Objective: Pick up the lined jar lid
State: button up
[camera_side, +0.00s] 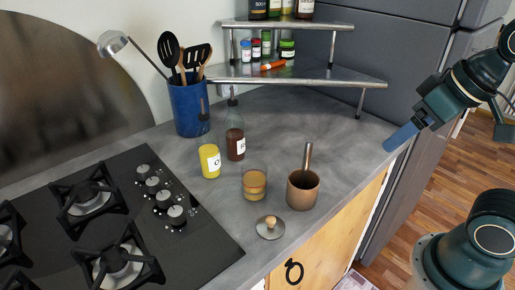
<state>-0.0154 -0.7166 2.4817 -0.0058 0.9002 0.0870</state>
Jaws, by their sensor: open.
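The jar lid (270,227) lies flat on the grey counter near its front edge, a round glassy disc with a light wooden knob on top. A small glass jar (254,184) with brown contents stands just behind it. My gripper (390,146) is at the right, blue, pointing down and left beside the counter's right end. It is open, and nothing shows between its fingers, though the gap is hard to see at this angle. It is well apart from the lid, up and to the right.
The black hob (190,245) is left of the lid. The counter's right side is clear below a metal shelf (300,76).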

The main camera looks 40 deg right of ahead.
jog(key=w+a+f+m+g, duration=0.2)
jog(key=w+a+f+m, duration=0.1)
jog(key=w+a+m, duration=0.4)
jog(key=w+a+f+m+g+y, duration=0.1)
jog(key=w+a+f+m+g, duration=0.2)
jog(key=w+a+m, duration=0.4)
jog(key=a+f+m, duration=0.1)
jog(key=a+m, duration=0.1)
jog(key=m, duration=0.3)
jog(key=shift+a+f, duration=0.3)
jog(key=shift+a, duration=0.05)
jog(key=shift+f, duration=0.1)
send_over(272, 218)
jog(key=shift+s+d+f, duration=0.1)
jog(key=shift+d+f, duration=0.1)
jog(key=shift+f, duration=1.9)
jog(key=shift+d+f, duration=0.15)
jog(key=shift+f, duration=1.9)
jog(key=shift+a+f, duration=0.2)
jog(key=shift+f, duration=1.1)
jog(key=shift+a+f, duration=0.15)
jog(key=shift+f, duration=1.15)
